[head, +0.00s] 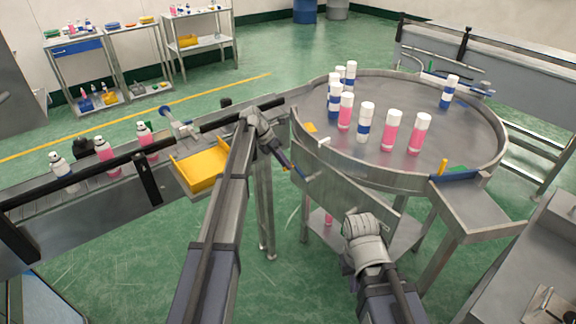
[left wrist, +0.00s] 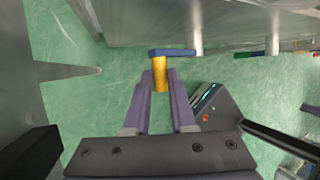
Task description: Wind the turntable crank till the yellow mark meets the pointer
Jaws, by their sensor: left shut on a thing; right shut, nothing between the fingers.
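The round steel turntable (head: 405,150) carries several white-capped bottles with pink or blue bodies. A small yellow patch (head: 310,127) lies on the turntable's near-left edge. A white piece (head: 322,141) on the rim just right of it may be the pointer; the two look close but apart. My left gripper (head: 287,162) is at the turntable's left side, below the rim. In the left wrist view my left gripper (left wrist: 160,90) is shut on the yellow crank handle (left wrist: 161,72), under a blue crank arm (left wrist: 171,52). My right gripper (head: 362,226) is empty in front of the turntable; its fingertips are hidden.
A conveyor (head: 100,185) with several bottles runs along the left, with a yellow tray (head: 203,168) beside it. A yellow peg (head: 443,166) stands by a blue piece (head: 458,176) at the turntable's near-right rim. Shelves stand at the back left. Green floor is open between.

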